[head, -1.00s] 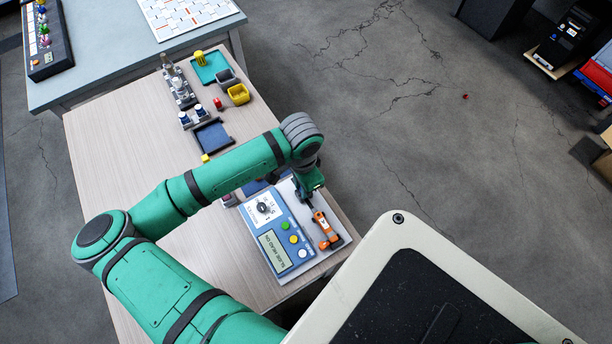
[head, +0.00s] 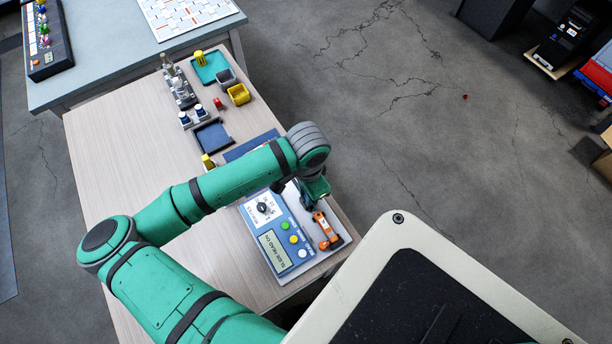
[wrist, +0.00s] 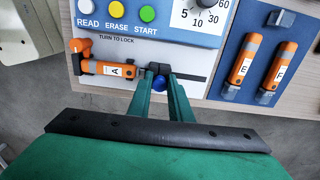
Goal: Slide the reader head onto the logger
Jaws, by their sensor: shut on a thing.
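The logger (wrist: 112,69), an orange and white stick marked A, lies in the channel of the reader station (wrist: 140,35). It also shows in the head view (head: 326,230). My gripper (wrist: 160,86) is shut on the reader head (wrist: 160,82), of which a rounded blue part shows between the fingers. The reader head is at the right end of the logger in the wrist view, along a dark rail (wrist: 192,78). Whether the two are joined is hard to tell. In the head view my gripper (head: 308,203) is over the station and mostly hides the reader head.
Two orange loggers (wrist: 244,60) lie on a blue mat to the right. The station's display (head: 273,250) reads "SLIDE HEAD ON". Trays and small bins (head: 238,93) stand at the table's far end.

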